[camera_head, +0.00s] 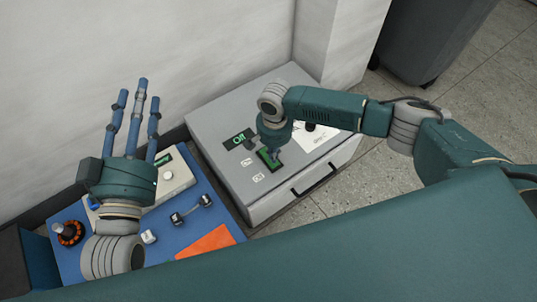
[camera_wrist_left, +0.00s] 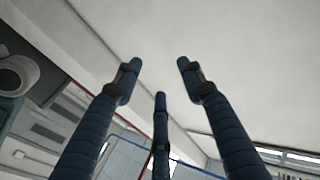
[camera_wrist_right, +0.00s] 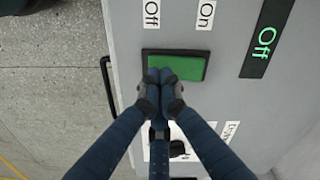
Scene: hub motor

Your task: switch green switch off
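The green switch (camera_head: 265,160) sits in a black frame on top of the grey box (camera_head: 225,115). In the head view my right gripper (camera_head: 275,152) partly covers the switch. A dark display (camera_wrist_right: 267,38) beside it reads "Off" in green. My left gripper (camera_head: 140,96) is empty, fingers spread and pointing up, away from the box.
A wall rises behind. A grey bin (camera_head: 430,40) stands at the upper right.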

